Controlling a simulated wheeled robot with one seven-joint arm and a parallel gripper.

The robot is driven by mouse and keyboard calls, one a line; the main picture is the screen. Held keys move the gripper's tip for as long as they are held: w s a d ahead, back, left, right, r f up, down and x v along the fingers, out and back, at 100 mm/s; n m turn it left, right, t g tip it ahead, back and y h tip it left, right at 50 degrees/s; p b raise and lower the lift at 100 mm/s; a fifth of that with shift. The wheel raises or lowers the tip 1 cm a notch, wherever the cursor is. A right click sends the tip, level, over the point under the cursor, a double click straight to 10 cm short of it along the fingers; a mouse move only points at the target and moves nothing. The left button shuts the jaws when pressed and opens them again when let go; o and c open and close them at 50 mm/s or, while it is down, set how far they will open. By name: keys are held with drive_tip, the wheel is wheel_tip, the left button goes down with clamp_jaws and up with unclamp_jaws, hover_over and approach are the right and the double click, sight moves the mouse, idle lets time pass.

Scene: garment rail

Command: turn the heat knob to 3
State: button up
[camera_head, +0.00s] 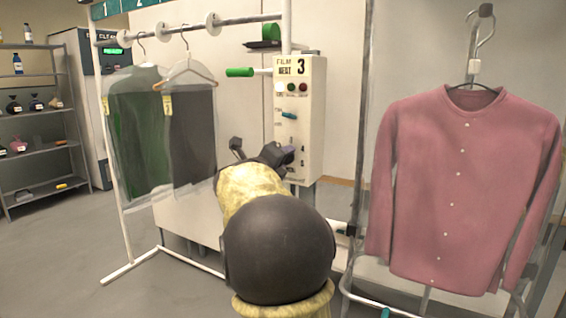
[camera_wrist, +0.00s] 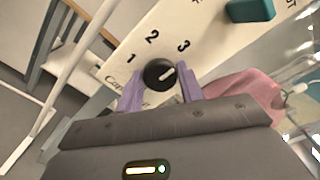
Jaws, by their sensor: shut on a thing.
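The heat knob (camera_wrist: 156,76) is a round black dial with a white pointer line, on a cream panel printed 1, 2 and 3 around it. The pointer aims right and slightly up, on the 3 side, seemingly a little clockwise of the numeral. My gripper (camera_wrist: 160,86) has its two purple fingers on either side of the knob, shut on it. In the head view, my gripper (camera_head: 289,157) is at the lower front of the cream control box (camera_head: 314,120), and the knob is hidden behind it.
A teal lever (camera_wrist: 250,10) sticks out above the knob; it also shows in the head view (camera_head: 288,115). Filmed garments (camera_head: 140,130) hang from the rail on the left.

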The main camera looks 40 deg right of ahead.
drive_tip(key=shift+f, duration=0.1)
drive_tip(key=o, duration=1)
drive_tip(key=p+v, duration=0.1)
drive_tip(key=v, duration=1.6)
drive_tip(key=shift+s+a, duration=0.15)
drive_tip(key=shift+a, duration=0.1)
